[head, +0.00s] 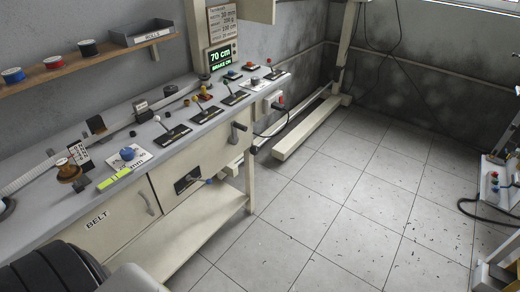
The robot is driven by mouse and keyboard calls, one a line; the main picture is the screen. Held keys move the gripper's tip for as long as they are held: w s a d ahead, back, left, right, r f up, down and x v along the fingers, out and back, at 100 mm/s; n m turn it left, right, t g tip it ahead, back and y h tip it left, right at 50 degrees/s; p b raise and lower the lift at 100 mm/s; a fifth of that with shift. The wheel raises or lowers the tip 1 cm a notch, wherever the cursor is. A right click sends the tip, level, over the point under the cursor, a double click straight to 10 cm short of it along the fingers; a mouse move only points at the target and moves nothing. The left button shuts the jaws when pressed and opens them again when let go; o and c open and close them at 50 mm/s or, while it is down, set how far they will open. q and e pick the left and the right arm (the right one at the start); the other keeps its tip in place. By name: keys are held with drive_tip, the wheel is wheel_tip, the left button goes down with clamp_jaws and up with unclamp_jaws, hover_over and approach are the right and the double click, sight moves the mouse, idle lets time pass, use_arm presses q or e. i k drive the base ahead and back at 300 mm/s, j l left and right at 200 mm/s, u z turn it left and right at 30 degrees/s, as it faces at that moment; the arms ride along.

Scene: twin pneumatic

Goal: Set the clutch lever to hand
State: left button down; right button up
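Several levers on black slotted plates stand in a row along the grey bench top. Another lever with a blue knob (209,181) sticks out of a black plate (186,183) on the bench front. The plate labels are too small to read, so I cannot tell which is the clutch lever or its setting. Neither of my grippers shows.
The bench top also holds a blue knob (127,153) on a white dial card and a yellow-green level (114,178). A display (221,58) reads "70 cm" and "BRAKE ON". A crank handle (239,126) juts from the bench front. The tiled floor (340,200) to the right is open.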

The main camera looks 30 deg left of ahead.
sight(209, 181)
drive_tip(key=i+u, duration=0.25)
drive_tip(key=i, duration=0.2)
drive_tip(key=i+l+u, duration=0.2)
drive_tip(key=i, duration=0.25)
drive_tip(key=i+l+u, duration=0.25)
drive_tip(key=i, duration=0.2)
drive_tip(key=i+l+u, duration=0.2)
drive_tip(key=u, duration=0.25)
drive_tip(key=i+l+u, duration=0.55)
drive_tip(key=l+u, duration=0.2)
drive_tip(key=u, duration=0.15)
drive_tip(key=i+l+u, duration=0.15)
drive_tip(key=l+u, duration=0.75)
drive_tip(key=i+l, duration=0.05)
